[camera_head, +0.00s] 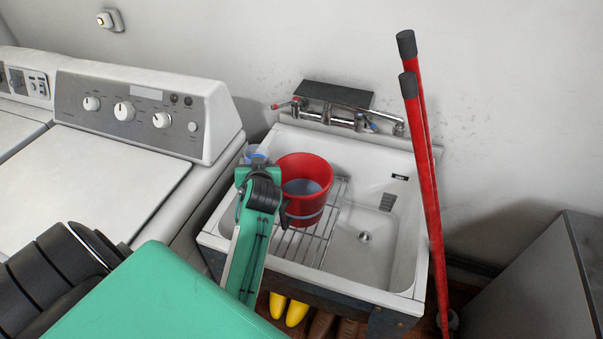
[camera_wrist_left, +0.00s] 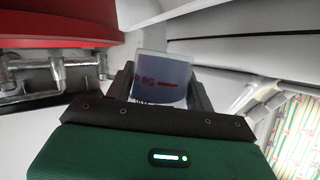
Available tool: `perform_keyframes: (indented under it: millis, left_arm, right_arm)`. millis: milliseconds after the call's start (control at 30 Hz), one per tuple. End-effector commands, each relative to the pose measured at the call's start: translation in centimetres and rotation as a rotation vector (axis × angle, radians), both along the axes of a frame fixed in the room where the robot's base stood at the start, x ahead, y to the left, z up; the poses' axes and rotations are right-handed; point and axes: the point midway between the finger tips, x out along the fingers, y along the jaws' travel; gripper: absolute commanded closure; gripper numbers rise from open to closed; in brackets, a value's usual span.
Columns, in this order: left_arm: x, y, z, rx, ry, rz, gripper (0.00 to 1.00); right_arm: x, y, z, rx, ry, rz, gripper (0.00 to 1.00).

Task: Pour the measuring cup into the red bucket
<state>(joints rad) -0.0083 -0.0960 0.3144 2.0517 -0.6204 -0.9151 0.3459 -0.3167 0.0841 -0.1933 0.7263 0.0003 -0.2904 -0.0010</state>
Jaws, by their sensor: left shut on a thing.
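The measuring cup (camera_head: 256,152) is a small, bluish, see-through cup at the tub's left back, beside the red bucket. In the left wrist view the cup (camera_wrist_left: 162,75) shows red markings between my fingers. My left gripper (camera_head: 257,167) is shut on it; the gripper also shows in the wrist view (camera_wrist_left: 163,92). The red bucket (camera_head: 303,170) stands upright on the rack in the tub, just right of my left gripper, with a greyish inside. In the wrist view the bucket (camera_wrist_left: 60,22) fills the upper left. My right gripper is not in view.
The white utility tub (camera_head: 405,240) has a wire rack (camera_head: 300,245) on its left and a clear basin on its right. A faucet (camera_head: 335,118) is at the back. Red poles (camera_head: 428,180) stand at the right edge. A washer (camera_head: 120,170) stands left.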

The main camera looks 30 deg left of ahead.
Motion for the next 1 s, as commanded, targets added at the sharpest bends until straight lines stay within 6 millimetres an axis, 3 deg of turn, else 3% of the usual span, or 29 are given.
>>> perform_keyframes:
  millis: [167, 467, 1000]
  left_arm:
    - [0.4, -0.5, 0.5, 0.074, 0.049, 0.000, 0.72]
    - [1.0, -1.4, 1.3, 0.197, 0.135, -0.001, 0.72]
    - [1.6, -2.3, 2.1, 0.320, 0.221, 0.001, 0.72]
  right_arm:
    - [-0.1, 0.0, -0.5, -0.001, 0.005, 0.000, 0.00]
    - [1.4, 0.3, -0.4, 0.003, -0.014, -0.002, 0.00]
    - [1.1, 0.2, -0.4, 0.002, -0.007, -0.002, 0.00]
